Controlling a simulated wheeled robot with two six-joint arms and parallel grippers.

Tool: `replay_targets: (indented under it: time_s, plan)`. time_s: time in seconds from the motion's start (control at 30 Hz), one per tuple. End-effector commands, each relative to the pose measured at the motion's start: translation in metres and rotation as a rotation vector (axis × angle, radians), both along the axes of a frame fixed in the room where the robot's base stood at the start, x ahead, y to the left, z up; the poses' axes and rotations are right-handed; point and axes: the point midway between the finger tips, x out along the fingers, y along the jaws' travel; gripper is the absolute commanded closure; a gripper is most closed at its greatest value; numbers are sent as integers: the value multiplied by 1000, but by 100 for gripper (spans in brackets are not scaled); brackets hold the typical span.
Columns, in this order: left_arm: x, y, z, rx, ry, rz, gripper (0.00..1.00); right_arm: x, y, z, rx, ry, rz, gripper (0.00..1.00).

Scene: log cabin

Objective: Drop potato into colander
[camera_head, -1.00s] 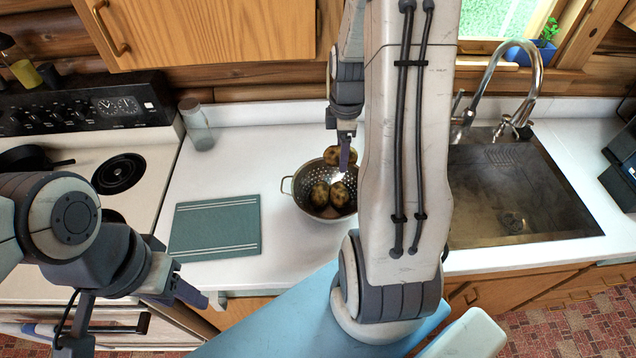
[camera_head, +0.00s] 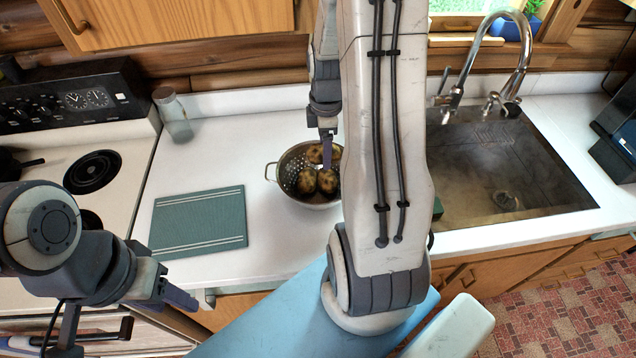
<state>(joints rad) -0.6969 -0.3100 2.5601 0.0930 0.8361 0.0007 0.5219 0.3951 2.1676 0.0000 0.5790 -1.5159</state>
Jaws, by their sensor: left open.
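The metal colander (camera_head: 272,172) stands on the white counter, right of the cutting board. Two brown potatoes (camera_head: 306,181) (camera_head: 328,182) lie inside it at the front. A third potato (camera_head: 315,154) is at the back of the colander, partly hidden behind a finger of my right gripper (camera_head: 327,158). That gripper points down over the colander; its fingers overlap edge-on, so its opening and any contact are unclear. My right arm hides the colander's right edge. My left gripper (camera_head: 176,297) is open and empty, low at the left, in front of the counter edge.
A teal cutting board (camera_head: 198,222) lies left of the colander. A glass jar (camera_head: 173,116) stands behind it, next to the stove (camera_head: 130,150). The sink (camera_head: 500,170) and faucet are at the right.

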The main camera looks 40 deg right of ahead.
Motion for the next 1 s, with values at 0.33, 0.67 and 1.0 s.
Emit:
replay_targets:
  time_s: [0.33,0.67,1.0]
  plan:
    - [0,0,-1,0,0,0,50,0,0,2,-1,-1,0,0]
    - [0,0,-12,0,0,1,50,1,-1,54,-5,-8,0,0]
    - [0,0,-18,0,0,2,50,0,0,101,-2,-3,0,0]
